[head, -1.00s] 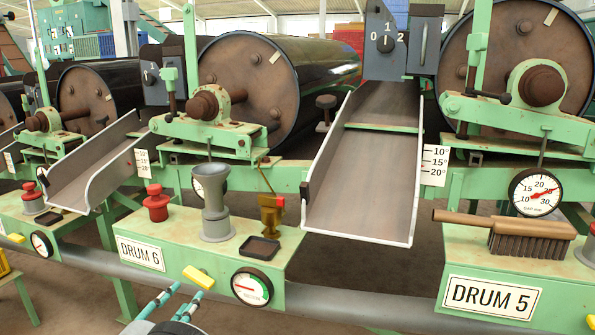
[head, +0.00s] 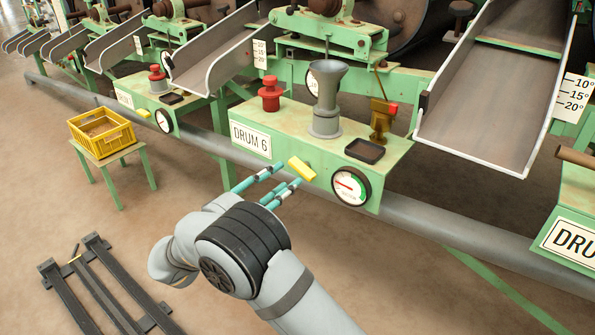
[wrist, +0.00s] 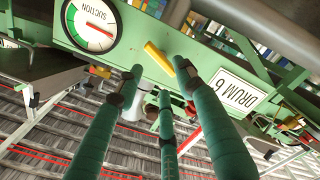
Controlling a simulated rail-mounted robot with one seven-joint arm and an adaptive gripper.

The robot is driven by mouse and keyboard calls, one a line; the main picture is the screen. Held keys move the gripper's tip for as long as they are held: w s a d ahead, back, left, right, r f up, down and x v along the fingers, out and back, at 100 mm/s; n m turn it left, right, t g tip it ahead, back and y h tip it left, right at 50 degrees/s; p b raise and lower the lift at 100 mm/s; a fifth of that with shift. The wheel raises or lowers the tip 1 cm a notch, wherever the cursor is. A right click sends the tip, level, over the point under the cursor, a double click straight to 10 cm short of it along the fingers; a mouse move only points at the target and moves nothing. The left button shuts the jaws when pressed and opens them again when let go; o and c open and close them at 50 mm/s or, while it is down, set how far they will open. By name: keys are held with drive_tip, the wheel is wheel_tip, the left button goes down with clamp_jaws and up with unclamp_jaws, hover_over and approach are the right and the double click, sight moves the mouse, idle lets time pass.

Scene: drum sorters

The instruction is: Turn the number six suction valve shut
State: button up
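The number six suction valve is a yellow lever (head: 301,168) on the front of the green DRUM 6 box (head: 375,170), between its label and the suction gauge (head: 351,186). The lever sits tilted, not level. My gripper (head: 284,176) is open, its teal fingers pointing at the lever from the front left. In the wrist view the lever (wrist: 158,58) shows just beyond and between the spread fingertips of my gripper (wrist: 160,72), apparently not gripped. Whether any fingertip touches it I cannot tell. The red needle on the gauge (wrist: 91,27) is off to one side.
A grey pipe (head: 420,218) runs along below the box. On the box stand a red knob (head: 270,94), a grey funnel cup (head: 326,100) and a black tray (head: 365,151). A yellow crate (head: 101,132) on a green stool stands left. Floor before the box is open.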

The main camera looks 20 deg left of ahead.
sight(298, 168)
drive_tip(key=b+x, duration=0.1)
drive_tip(key=x, duration=0.5)
drive_tip(key=shift+b, duration=0.35)
drive_tip(key=shift+c, duration=1.4)
clamp_jaws()
drive_tip(key=shift+a, duration=0.1)
